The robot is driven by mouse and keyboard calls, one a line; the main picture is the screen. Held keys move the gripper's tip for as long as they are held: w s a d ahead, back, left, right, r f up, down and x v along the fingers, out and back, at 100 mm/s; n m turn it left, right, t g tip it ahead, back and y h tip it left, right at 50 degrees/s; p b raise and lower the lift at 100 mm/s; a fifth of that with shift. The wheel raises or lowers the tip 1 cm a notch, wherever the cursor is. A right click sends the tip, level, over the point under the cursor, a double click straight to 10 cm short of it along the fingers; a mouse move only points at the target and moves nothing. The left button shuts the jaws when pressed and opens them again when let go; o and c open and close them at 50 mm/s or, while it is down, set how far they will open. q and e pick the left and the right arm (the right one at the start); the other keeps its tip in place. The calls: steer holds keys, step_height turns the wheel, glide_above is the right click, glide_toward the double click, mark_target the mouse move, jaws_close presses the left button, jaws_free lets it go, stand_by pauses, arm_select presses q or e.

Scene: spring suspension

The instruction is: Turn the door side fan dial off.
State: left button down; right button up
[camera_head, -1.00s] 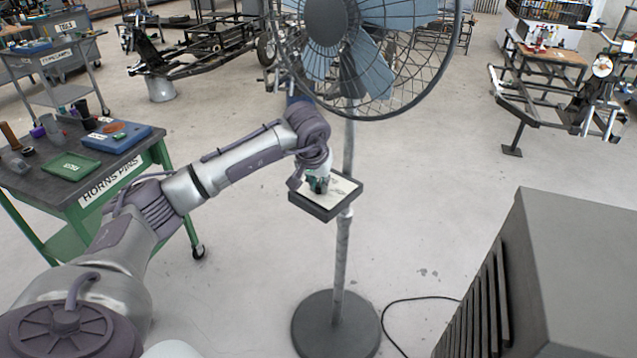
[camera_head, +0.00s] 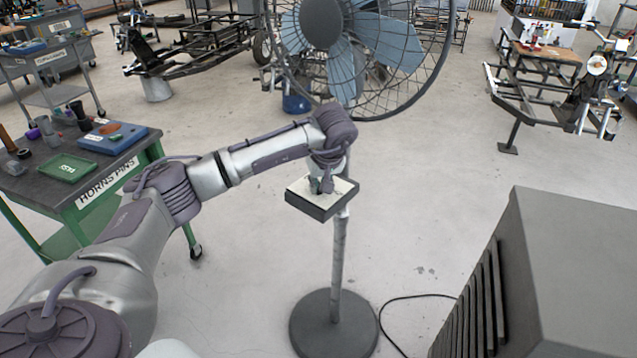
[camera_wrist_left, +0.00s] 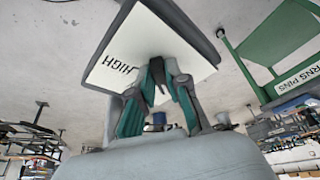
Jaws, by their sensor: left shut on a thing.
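The standing fan (camera_head: 335,250) has a dark box (camera_head: 307,205) with a white top on its pole. The box also shows close up in the left wrist view, its white face (camera_wrist_left: 118,70) marked "HIGH". My left gripper (camera_head: 321,186) reaches down to this face from above. In the left wrist view its teal-padded fingers (camera_wrist_left: 155,78) meet the face and are shut on the dial, which the fingers hide almost wholly. I cannot read the dial's setting. My right gripper is not in view.
A green-legged cart (camera_head: 110,188) labelled "HORNS PINS" stands left, near my left arm. A large grey cabinet (camera_head: 570,260) with slats is at the lower right. The fan's round base (camera_head: 333,325) and black cable (camera_head: 395,300) lie on the floor.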

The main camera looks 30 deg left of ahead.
arm_select(q)
steer(key=shift+r, duration=0.1)
stand_by(0.4)
steer(key=c, duration=1.1)
jaws_free()
steer(key=shift+c, duration=0.2)
steer(key=v, duration=1.2)
steer(key=shift+w, duration=0.1)
